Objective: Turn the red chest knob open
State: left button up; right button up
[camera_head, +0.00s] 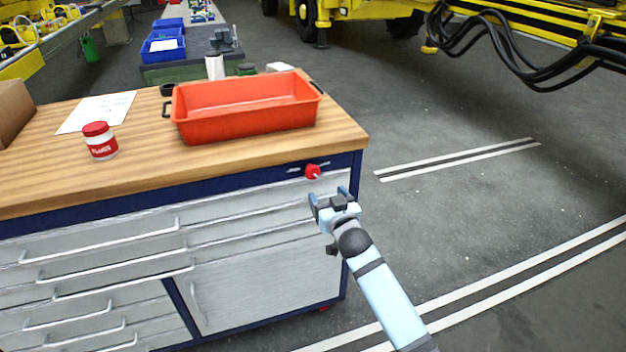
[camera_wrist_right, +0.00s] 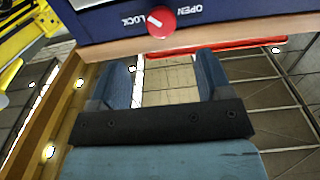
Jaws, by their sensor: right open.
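The red chest knob (camera_head: 313,171) sits on the blue front band of the tool chest (camera_head: 240,185), near its right end. In the right wrist view the knob (camera_wrist_right: 161,22) is seen upside down between the OPEN and LOCK labels. Its white pointer mark is on the LOCK side. My right gripper (camera_head: 329,196) is just below and in front of the knob, its fingers apart and empty. In the right wrist view the fingers (camera_wrist_right: 163,72) point toward the knob with a gap before it. My left gripper is not in view.
An orange-red tray (camera_head: 245,125), a red-lidded jar (camera_head: 100,142) and a paper sheet (camera_head: 97,112) lie on the wooden chest top. Silver drawers with bar handles fill the chest front. The floor to the right is clear, with white lines. Yellow machinery with black hoses stands at upper right.

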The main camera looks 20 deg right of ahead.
aim_at(314, 175)
jog(key=w, duration=0.8)
jog(key=shift+a, duration=0.2)
jog(key=shift+w+b, duration=0.3)
jog(key=shift+w, duration=0.35)
jog(key=shift+c, duration=0.7)
jog(key=c, duration=0.8)
